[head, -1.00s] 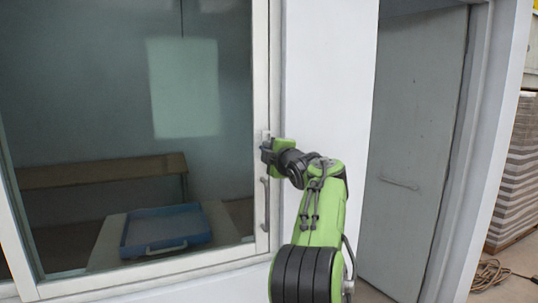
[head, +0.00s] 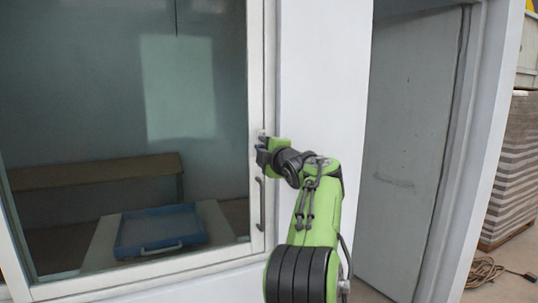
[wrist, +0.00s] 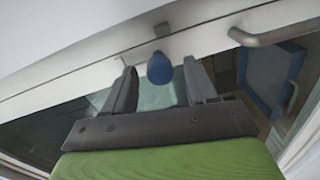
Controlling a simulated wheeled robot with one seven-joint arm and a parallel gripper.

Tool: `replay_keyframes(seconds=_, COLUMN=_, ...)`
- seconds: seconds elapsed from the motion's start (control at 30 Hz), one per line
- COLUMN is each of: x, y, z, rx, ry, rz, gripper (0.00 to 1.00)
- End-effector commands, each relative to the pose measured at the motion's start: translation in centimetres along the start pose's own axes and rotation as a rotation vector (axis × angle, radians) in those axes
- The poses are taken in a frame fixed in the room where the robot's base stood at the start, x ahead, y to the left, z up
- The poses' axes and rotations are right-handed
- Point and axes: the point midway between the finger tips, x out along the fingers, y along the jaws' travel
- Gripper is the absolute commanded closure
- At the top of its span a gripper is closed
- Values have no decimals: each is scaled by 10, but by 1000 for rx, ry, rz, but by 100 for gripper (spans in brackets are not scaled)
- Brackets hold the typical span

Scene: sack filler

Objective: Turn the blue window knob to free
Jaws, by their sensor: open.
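The blue window knob (wrist: 160,69) shows in the wrist view, rounded and drop-shaped, against the white window frame (wrist: 90,78). My gripper (wrist: 159,66) is open, with one dark finger on each side of the knob and a visible gap to each. I cannot tell how deep the knob sits between the fingers. In the head view my gripper (head: 262,150) is at the right upright of the window frame (head: 256,100), above the pull handle (head: 258,205). The knob is hidden there behind the gripper.
A curved metal handle (wrist: 262,38) is close to the right finger in the wrist view. Behind the glass, a blue tray (head: 160,232) and a bench (head: 90,172) show. A grey door (head: 410,150) stands to the right, with a coiled rope (head: 484,272) on the floor.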

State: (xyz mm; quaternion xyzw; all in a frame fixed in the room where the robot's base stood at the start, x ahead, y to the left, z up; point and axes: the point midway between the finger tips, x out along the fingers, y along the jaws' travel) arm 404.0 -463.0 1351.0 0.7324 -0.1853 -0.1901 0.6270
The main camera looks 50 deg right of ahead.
Motion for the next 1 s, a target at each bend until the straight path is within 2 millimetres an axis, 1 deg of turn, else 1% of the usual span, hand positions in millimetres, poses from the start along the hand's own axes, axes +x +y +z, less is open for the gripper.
replay_keyframes(seconds=0.07, x=-13, y=-1, z=1, rx=0, ry=-3, rz=3, gripper=43)
replay_keyframes(seconds=0.17, x=-39, y=-2, z=1, rx=0, ry=-4, rz=4, gripper=43)
replay_keyframes(seconds=0.4, x=-108, y=-2, z=1, rx=1, ry=-5, rz=4, gripper=43)
replay_keyframes(seconds=0.53, x=-136, y=-2, z=1, rx=1, ry=-4, rz=2, gripper=43)
replay_keyframes(seconds=0.6, x=-146, y=-1, z=1, rx=-1, ry=-3, rz=1, gripper=43)
replay_keyframes(seconds=0.7, x=-153, y=-1, z=0, rx=0, ry=-1, rz=0, gripper=43)
replay_keyframes(seconds=1.0, x=-154, y=-1, z=0, rx=-1, ry=0, rz=0, gripper=43)
